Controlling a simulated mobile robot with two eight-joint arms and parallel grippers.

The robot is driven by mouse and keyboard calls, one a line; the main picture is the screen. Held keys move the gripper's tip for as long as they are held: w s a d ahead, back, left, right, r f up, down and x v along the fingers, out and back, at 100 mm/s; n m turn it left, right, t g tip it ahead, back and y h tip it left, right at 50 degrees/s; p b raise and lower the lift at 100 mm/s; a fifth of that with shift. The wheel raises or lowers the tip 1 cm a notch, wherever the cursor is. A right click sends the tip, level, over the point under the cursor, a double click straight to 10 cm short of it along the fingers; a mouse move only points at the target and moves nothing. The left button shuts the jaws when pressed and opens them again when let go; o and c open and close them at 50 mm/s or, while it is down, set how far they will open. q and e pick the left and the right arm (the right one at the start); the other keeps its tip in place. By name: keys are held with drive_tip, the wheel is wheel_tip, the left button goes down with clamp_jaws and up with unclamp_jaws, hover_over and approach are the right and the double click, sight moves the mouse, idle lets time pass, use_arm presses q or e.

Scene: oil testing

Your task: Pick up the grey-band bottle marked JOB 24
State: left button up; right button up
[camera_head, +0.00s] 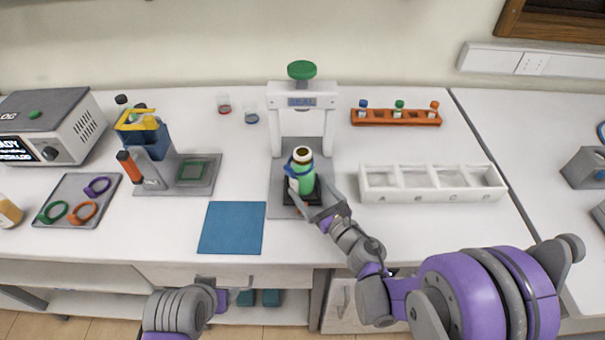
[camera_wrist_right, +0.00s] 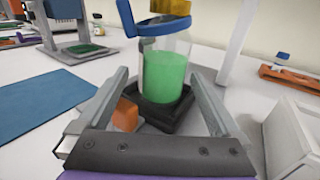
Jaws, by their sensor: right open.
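A clear bottle (camera_head: 304,178) with green liquid stands upright on a black square base (camera_head: 289,196) under the white press (camera_head: 274,101) marked SEAL. A blue ring is at its neck; I see no grey band or JOB 24 mark. In the right wrist view the bottle (camera_wrist_right: 167,74) stands between the fingers of my open right gripper (camera_wrist_right: 159,75), with gaps on both sides. My right gripper (camera_head: 308,190) is at the bottle's near side in the head view. My left gripper (camera_head: 208,289) is low, before the table's front edge; its fingers are unclear.
A small orange block (camera_wrist_right: 126,115) sits near the left finger, by the base. A white compartment tray (camera_head: 433,196) is to the right and a blue mat (camera_head: 231,240) to the left. An orange rack (camera_head: 396,120) with small capped vials stands behind. A grey tray (camera_head: 79,190) holds coloured rings.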

sight(297, 168)
drive_tip(key=shift+x, duration=1.2)
drive_tip(key=x, duration=0.1)
drive_tip(key=p+x, duration=0.1)
drive_tip(key=x, duration=0.1)
drive_tip(key=r+x, duration=0.1)
drive_tip(key=x, duration=0.1)
drive_tip(key=shift+w+d+p, duration=0.1)
drive_tip(key=shift+d+p, duration=0.2)
drive_tip(key=shift+w+a+f, duration=0.1)
drive_tip(key=shift+w, duration=0.15)
use_arm(q)
drive_tip(key=r, duration=0.1)
drive_tip(key=w+r, duration=0.1)
drive_tip(key=shift+r, duration=0.3)
use_arm(e)
drive_tip(key=shift+s, duration=0.1)
drive_tip(key=shift+s, duration=0.1)
drive_tip(key=shift+c, duration=0.3)
clamp_jaws()
